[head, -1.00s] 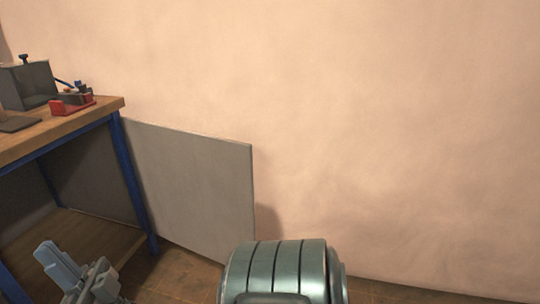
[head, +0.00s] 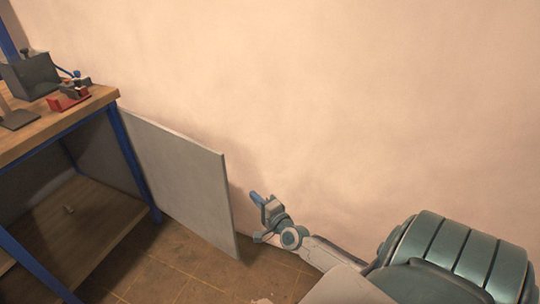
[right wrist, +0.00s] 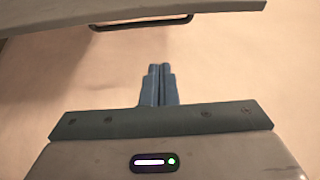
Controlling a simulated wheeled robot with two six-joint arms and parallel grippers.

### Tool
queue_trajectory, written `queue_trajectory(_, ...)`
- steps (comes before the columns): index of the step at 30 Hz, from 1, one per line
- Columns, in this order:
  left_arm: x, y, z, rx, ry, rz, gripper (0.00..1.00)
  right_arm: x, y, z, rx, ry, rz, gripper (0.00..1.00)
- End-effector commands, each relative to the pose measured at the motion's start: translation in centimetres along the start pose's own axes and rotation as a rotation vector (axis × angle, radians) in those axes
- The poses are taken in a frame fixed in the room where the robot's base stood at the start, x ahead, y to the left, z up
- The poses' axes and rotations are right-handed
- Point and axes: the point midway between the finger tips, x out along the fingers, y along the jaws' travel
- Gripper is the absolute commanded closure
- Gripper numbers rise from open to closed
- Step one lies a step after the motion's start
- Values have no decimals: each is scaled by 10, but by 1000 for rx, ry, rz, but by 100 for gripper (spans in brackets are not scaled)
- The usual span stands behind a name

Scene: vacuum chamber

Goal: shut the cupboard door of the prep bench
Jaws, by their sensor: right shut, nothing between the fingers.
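The prep bench (head: 60,126) stands at the left of the head view, with a wooden top and blue legs. Its cupboard door (head: 180,180), a flat grey panel, stands wide open from the bench's far leg. My right gripper (head: 257,197) is shut and empty, just right of the door's free edge, on its wall side; a gap shows between them. In the right wrist view the shut fingers (right wrist: 158,72) point toward the door panel (right wrist: 180,12) across the top, where a dark bar handle (right wrist: 140,25) shows. My left gripper is out of view.
A plain wall (head: 390,110) stands close behind the door and my right gripper. A grey box (head: 30,76) and a red tool (head: 68,102) stand on the bench top. Floor before the door is clear.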

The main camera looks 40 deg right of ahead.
Motion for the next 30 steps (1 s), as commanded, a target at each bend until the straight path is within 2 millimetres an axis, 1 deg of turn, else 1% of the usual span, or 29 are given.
queue_trajectory(2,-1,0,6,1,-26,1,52,2,2,-3,14,2,12,100)
queue_trajectory(5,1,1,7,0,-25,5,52,9,4,-3,18,2,13,100)
queue_trajectory(8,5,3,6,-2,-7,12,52,23,4,-3,17,2,12,100)
queue_trajectory(19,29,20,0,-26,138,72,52,94,6,-3,16,3,9,100)
queue_trajectory(20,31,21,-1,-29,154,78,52,99,6,-3,16,2,10,100)
queue_trajectory(21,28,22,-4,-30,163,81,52,103,4,-1,16,1,12,100)
queue_trajectory(22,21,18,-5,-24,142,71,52,98,2,5,17,0,14,100)
queue_trajectory(24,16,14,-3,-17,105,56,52,94,1,14,17,0,14,100)
queue_trajectory(30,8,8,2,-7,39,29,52,88,2,31,15,2,13,100)
